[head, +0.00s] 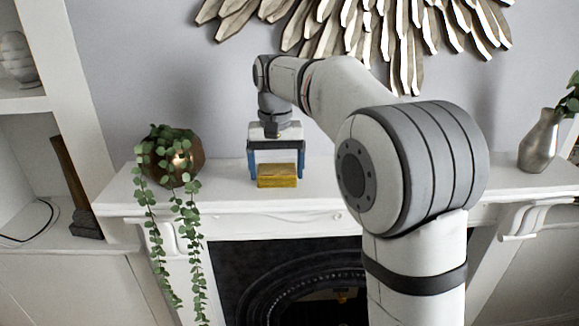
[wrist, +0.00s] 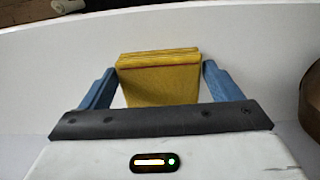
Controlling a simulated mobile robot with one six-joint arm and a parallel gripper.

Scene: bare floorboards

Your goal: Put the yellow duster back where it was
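The yellow duster (head: 277,177) is a small yellow block on the white mantel shelf (head: 318,196) in the head view. My gripper (head: 276,174) is above the shelf, pointing down, with its blue fingers on either side of the duster. In the wrist view the duster (wrist: 158,80) lies between the two blue fingers of my gripper (wrist: 156,80). A gap shows between each finger and the duster, so the gripper is open around it. The duster's underside is hidden.
A round bronze pot (head: 180,160) with a trailing plant stands left of my gripper on the mantel. A silver vase (head: 540,142) stands at the far right. A fireplace opening (head: 270,265) lies below the shelf. A metal leaf decoration (head: 370,30) hangs on the wall above.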

